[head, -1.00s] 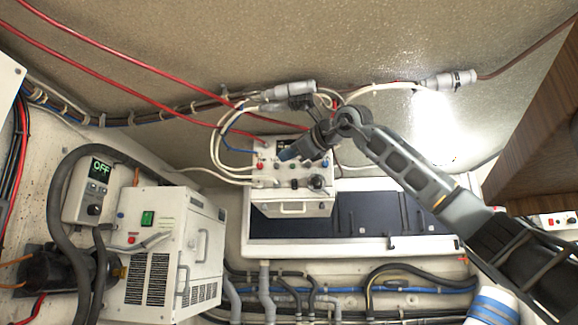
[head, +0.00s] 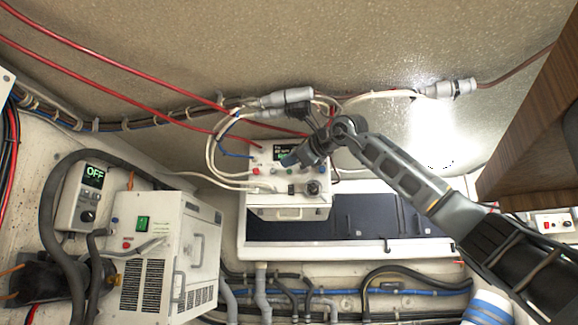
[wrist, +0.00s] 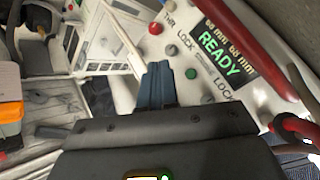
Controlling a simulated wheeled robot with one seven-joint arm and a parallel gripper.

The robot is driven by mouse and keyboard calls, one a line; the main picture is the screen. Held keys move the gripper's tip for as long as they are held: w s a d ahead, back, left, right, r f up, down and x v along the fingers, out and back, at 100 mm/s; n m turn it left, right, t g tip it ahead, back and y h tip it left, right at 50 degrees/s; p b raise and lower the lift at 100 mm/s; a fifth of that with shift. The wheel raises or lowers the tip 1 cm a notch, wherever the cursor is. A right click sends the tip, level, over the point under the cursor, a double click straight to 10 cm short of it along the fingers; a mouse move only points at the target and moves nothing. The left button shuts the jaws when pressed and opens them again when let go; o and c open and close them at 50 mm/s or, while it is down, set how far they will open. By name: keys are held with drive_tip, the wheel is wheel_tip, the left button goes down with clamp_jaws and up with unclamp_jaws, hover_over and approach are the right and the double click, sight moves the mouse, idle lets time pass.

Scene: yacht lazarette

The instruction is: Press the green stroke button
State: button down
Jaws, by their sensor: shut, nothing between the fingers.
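A white control box (head: 290,212) with knobs, buttons and a display hangs at the middle of the head view. In the wrist view its display (wrist: 222,55) reads READY in green. A round green button (wrist: 191,73) sits on its panel below the display, between grey knobs marked LOCK. A red button (wrist: 155,28) is farther up the panel. My gripper (wrist: 158,66) is shut and empty. Its blue-grey fingertips appear just left of the green button, and I cannot tell whether they touch the panel. In the head view my gripper (head: 289,160) covers part of the panel.
White cables loop beside the box, and red cables (head: 120,90) run above it. A wooden cabinet (head: 530,145) is at right.

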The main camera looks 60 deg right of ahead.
sight(289, 171)
drive_tip(key=shift+w+d+p, duration=0.3)
drive_tip(key=shift+d+p, duration=0.15)
drive_tip(key=shift+d, duration=0.3)
drive_tip(key=shift+w+d+p, duration=0.35)
drive_tip(key=shift+d+p, duration=0.05)
drive_tip(key=shift+d, duration=0.3)
drive_tip(key=shift+w+d+p, duration=0.3)
drive_tip(key=shift+d+p, duration=0.15)
drive_tip(key=shift+d, duration=0.3)
drive_tip(key=shift+d, duration=0.15)
idle(0.3)
drive_tip(key=shift+w+d, duration=0.15)
drive_tip(key=shift+d, duration=0.05)
drive_tip(key=shift+w+d+p, duration=0.15)
drive_tip(key=shift+d+p, duration=0.2)
drive_tip(key=shift+p, duration=0.05)
idle(0.9)
drive_tip(key=shift+a+f, duration=0.1)
drive_tip(key=shift+s+a+b, duration=0.35)
drive_tip(key=shift+a+b, duration=0.25)
drive_tip(key=shift+b, duration=0.25)
